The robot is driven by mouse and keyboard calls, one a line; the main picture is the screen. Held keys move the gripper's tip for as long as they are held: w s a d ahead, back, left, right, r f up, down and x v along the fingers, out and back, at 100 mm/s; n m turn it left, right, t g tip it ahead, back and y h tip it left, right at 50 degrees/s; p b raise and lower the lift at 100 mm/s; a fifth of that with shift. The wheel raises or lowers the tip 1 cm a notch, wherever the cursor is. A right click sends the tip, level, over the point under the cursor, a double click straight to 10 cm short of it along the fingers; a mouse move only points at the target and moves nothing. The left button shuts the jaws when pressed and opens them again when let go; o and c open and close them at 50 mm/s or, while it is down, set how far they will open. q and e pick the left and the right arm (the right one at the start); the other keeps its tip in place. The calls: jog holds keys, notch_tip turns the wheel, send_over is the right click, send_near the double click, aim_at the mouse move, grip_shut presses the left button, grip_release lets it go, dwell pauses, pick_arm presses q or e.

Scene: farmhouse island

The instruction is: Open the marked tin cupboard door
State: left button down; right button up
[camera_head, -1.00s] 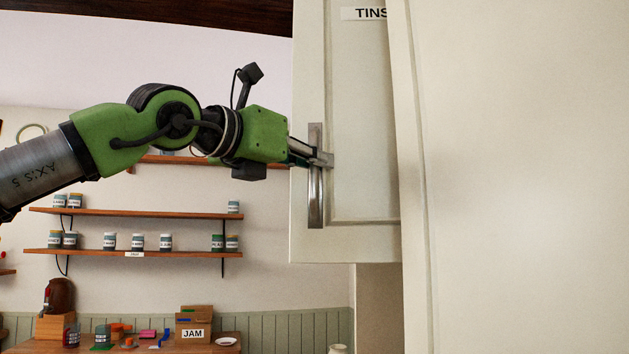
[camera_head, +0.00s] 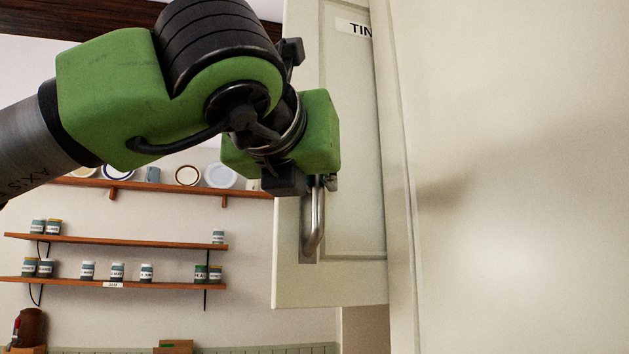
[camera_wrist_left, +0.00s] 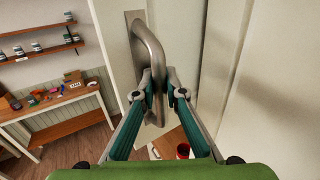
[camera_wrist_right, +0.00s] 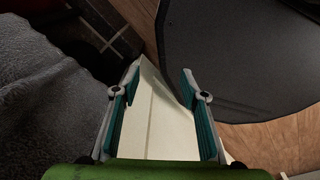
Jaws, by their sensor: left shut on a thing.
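The cream cupboard door (camera_head: 352,170) hangs in the middle of the head view, with a partly hidden label (camera_head: 359,27) reading "TIN". Its upright metal handle (camera_head: 317,220) sits near the left edge; the handle's upper part is hidden behind my left gripper (camera_head: 326,181). In the left wrist view the left gripper (camera_wrist_left: 161,88) has its fingers on both sides of the handle (camera_wrist_left: 146,45), shut on it. The door's lower edge slants, with the handle side looking nearer. My right gripper (camera_wrist_right: 160,88) is away from the cupboard, fingers apart and empty.
A large cream panel (camera_head: 510,180) fills the right of the head view, close to the door. Wall shelves (camera_head: 120,242) with several jars stand behind at left. A table (camera_wrist_left: 60,105) shows in the left wrist view. A dark rounded surface (camera_wrist_right: 240,55) lies near the right gripper.

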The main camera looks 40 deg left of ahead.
pick_arm(q)
jog(key=shift+d+f, duration=0.35)
jog(key=shift+d, duration=0.05)
pick_arm(e)
jog(key=shift+s, duration=0.1)
pick_arm(q)
jog(key=c, duration=2.2)
grip_release()
jog(key=shift+o, duration=0.6)
jog(key=shift+s+d+r, duration=0.3)
jog(key=shift+s+d, duration=0.15)
jog(key=shift+d, duration=0.2)
jog(key=v, duration=1.1)
jog(key=shift+s+a, duration=0.2)
jog(key=shift+s, duration=0.15)
pick_arm(e)
jog(key=shift+d+f, duration=0.1)
